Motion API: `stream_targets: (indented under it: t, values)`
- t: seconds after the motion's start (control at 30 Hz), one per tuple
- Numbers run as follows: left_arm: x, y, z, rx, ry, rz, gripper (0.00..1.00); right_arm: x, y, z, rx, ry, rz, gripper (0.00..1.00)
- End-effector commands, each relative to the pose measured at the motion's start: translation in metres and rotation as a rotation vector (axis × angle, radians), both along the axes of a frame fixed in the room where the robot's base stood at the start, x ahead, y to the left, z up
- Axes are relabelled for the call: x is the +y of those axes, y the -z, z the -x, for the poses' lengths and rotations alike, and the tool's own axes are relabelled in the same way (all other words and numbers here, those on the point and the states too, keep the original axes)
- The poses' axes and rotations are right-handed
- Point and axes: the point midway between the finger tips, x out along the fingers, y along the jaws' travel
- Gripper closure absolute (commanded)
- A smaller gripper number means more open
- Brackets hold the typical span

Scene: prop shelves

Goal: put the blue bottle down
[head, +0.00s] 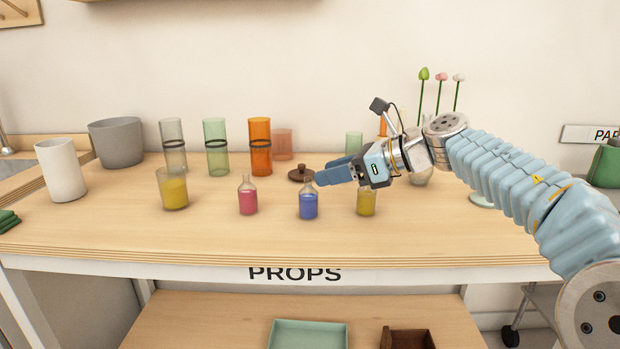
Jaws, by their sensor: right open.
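The blue bottle (308,204) is a small clear flask with blue contents. It stands upright on the wooden tabletop (240,239), near the middle. My right gripper (322,177) comes in from the right, with its blue fingers at the bottle's neck and upper right side. It is open. The fingers partly cover the neck, so I cannot tell whether they touch the glass. My left gripper is not in view.
A pink bottle (248,197) stands left of the blue one and a yellow one (366,202) stands right of it. A yellow-filled glass (173,189), an orange cylinder (260,147) and a brown lid (301,174) are nearby. The front strip of tabletop is clear.

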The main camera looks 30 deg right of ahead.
Motion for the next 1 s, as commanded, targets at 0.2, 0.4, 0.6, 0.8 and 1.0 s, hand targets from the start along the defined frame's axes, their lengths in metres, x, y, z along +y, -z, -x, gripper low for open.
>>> stream_targets:
  t: [0.2, 0.4, 0.6, 0.8, 1.0]
  values:
    - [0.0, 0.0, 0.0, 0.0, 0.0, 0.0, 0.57, -0.02, -0.015, 0.027, -0.001, 0.001, 0.0, 0.55]
    - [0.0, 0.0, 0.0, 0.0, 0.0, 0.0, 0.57, -0.024, -0.018, 0.033, 0.001, -0.001, -0.001, 0.55]
    - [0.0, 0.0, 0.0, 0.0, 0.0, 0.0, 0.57, -0.024, -0.017, 0.033, 0.0, -0.001, 0.0, 0.55]
    - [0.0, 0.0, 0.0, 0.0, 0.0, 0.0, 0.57, -0.023, -0.017, 0.033, 0.0, -0.001, 0.0, 0.55]
    - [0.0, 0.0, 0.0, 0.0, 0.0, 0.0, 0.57, -0.024, -0.017, 0.033, 0.0, -0.001, 0.0, 0.55]
